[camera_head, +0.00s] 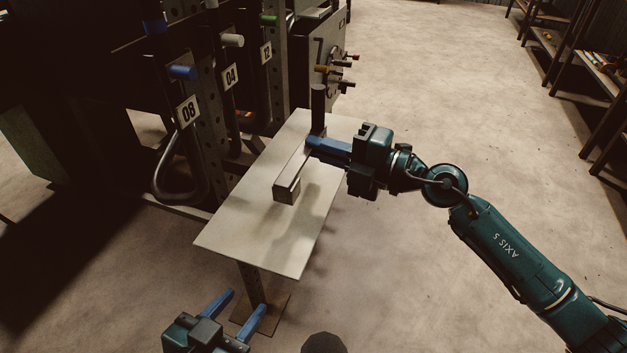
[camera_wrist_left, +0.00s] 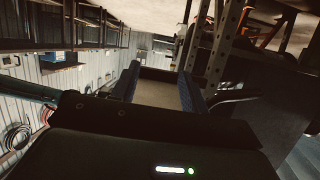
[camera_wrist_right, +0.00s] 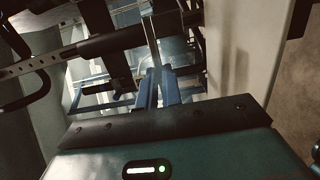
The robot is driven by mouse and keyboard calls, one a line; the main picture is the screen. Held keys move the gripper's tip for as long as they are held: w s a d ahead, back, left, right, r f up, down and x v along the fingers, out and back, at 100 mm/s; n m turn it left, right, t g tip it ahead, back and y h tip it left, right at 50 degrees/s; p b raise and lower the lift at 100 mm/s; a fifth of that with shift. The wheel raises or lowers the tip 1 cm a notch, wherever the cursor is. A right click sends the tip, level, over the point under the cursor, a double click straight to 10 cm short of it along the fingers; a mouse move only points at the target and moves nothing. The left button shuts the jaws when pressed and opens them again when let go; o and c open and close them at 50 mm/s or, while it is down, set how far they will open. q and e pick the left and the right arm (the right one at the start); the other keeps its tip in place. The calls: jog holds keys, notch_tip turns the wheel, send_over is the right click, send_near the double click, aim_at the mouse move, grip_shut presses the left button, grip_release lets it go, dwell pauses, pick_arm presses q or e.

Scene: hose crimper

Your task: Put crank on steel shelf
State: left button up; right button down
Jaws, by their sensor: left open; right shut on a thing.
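The crank is a grey metal bar (camera_head: 292,172) with a square block at its near end and a dark upright handle (camera_head: 318,106) at its far end. My right gripper (camera_head: 314,143) is shut on the bar near the handle; the bar also shows between the fingers in the right wrist view (camera_wrist_right: 155,40). The crank is over the pale flat steel shelf (camera_head: 235,228), which stands on a post. I cannot tell whether it touches the surface. The shelf shows at the right in the right wrist view (camera_wrist_right: 248,50). My left gripper (camera_head: 247,300) is open and empty, below the shelf's near edge.
A dark rack with number plates such as 08 (camera_head: 188,111) and coloured handles stands along the shelf's left side. A grey cabinet with knobs (camera_head: 335,68) stands behind. Storage racks (camera_head: 590,75) line the far right. The near part of the shelf is clear.

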aim_at(321, 191)
notch_tip(321, 191, down, 5)
jog(key=b, duration=0.2)
jog(key=shift+b, duration=0.3)
jog(key=shift+f, duration=0.25)
pick_arm(q)
jog(key=shift+w+d+f+m+t+h, duration=0.35)
jog(key=shift+w+f+m+t, duration=0.2)
jog(key=shift+t, duration=0.25)
pick_arm(e)
jog(key=shift+f, duration=0.2)
jog(key=c, duration=1.6)
grip_release()
jog(key=shift+o, duration=0.2)
